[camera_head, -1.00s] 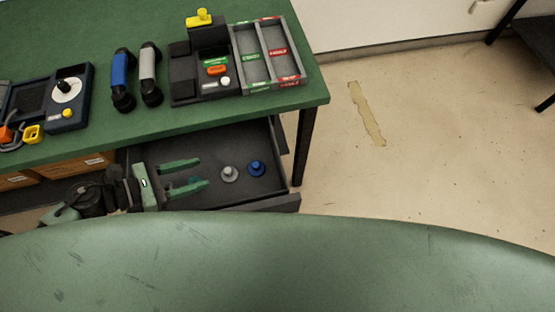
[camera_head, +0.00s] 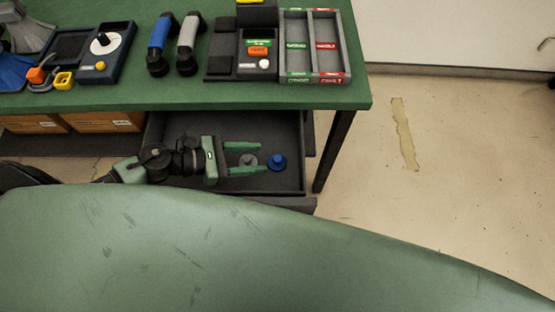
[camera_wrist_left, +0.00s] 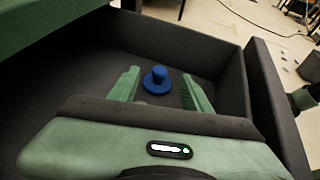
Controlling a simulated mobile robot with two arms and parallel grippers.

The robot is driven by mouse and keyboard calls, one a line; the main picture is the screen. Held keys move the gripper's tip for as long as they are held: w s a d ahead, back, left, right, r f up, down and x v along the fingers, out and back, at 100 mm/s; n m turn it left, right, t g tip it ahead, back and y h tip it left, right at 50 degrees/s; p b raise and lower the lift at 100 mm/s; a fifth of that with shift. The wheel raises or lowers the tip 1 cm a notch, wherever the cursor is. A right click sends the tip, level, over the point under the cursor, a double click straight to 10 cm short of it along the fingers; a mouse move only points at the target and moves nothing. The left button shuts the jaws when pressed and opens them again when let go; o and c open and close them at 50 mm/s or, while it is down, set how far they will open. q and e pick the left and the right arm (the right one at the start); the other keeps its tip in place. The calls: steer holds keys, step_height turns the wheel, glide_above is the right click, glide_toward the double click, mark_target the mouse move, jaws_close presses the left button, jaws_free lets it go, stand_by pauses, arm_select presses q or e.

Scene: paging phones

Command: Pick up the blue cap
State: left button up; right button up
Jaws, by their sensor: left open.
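The blue cap (camera_head: 277,162) lies on the floor of the open dark drawer (camera_head: 290,184), with its knob up. In the left wrist view the blue cap (camera_wrist_left: 157,80) shows between and just beyond the fingertips. My left gripper (camera_head: 253,158) is open inside the drawer, its fingers pointing right toward the blue cap. In the left wrist view my left gripper (camera_wrist_left: 158,88) has both green fingers spread and holds nothing. My right gripper is not in view.
The green table (camera_head: 340,93) overhangs the drawer. On it stand a two-slot tray (camera_head: 311,45), a dark device with an orange button (camera_head: 258,50), and blue (camera_head: 160,45) and grey (camera_head: 188,45) handles. Cardboard boxes (camera_head: 108,121) sit left of the drawer.

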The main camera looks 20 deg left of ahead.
mark_target(277, 158)
arm_select(q)
steer(key=x, duration=0.5)
steer(key=shift+s+f, duration=0.1)
steer(key=shift+f, duration=0.05)
jaws_close()
steer(key=shift+p, duration=0.3)
